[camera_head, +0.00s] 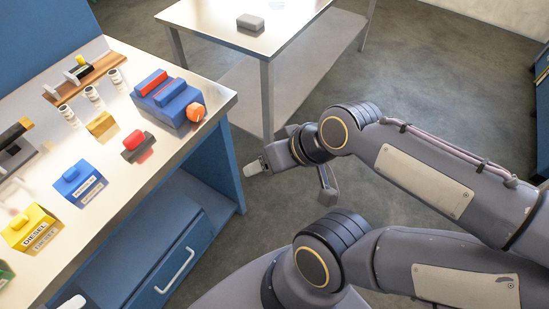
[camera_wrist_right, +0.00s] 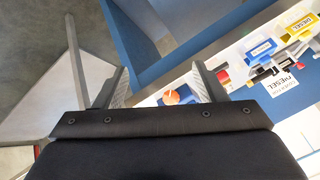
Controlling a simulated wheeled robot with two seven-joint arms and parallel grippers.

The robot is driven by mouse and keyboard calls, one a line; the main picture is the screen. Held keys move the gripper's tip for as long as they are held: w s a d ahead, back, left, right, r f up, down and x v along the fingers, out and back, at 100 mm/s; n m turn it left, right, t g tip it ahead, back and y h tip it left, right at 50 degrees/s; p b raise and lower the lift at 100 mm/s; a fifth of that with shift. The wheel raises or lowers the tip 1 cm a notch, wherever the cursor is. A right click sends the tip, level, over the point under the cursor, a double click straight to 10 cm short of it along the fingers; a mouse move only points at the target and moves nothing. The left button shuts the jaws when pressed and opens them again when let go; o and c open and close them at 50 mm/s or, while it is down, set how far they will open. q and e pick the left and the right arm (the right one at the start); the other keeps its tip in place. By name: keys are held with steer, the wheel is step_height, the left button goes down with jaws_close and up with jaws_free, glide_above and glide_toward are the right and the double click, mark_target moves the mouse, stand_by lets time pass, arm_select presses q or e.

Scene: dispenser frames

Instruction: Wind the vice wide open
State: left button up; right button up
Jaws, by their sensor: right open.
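The blue vice (camera_head: 172,100) sits near the far right corner of the workbench. It has a red bar along its top. A round orange knob (camera_head: 196,112) is on its end facing the bench edge. The gap between the jaws is too small to judge. My right gripper (camera_head: 290,183) is open and empty, out over the floor to the right of the bench and apart from the vice. It also shows in the right wrist view (camera_wrist_right: 138,55).
The workbench (camera_head: 222,100) also holds a red-topped block (camera_head: 138,146), a blue labelled box (camera_head: 79,184), a yellow DIESEL box (camera_head: 32,230) and several white cylinders. A second table (camera_head: 205,18) with a grey block (camera_head: 250,22) stands behind. Floor between the tables is clear.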

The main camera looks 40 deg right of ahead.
steer(key=shift+s+a+r+g, duration=0.15)
steer(key=shift+s+a, duration=0.15)
steer(key=shift+s, duration=0.2)
steer(key=shift+s+a+r+g, duration=0.15)
steer(key=shift+s+a, duration=0.1)
steer(key=shift+s, duration=0.2)
steer(key=shift+s+y, duration=0.1)
steer(key=shift+y, duration=0.2)
steer(key=n+t+y+b, duration=0.2)
steer(key=n+t+b, duration=0.4)
steer(key=t+b, duration=0.45)
glide_toward(199, 113)
steer(key=x, duration=0.3)
steer(key=shift+t, duration=0.35)
steer(key=p+x, duration=0.1)
steer(key=x, duration=0.5)
steer(key=shift+w+a+f, duration=0.15)
steer(key=shift+w+a, duration=0.1)
steer(key=shift+w, duration=0.1)
steer(key=shift+c, duration=0.2)
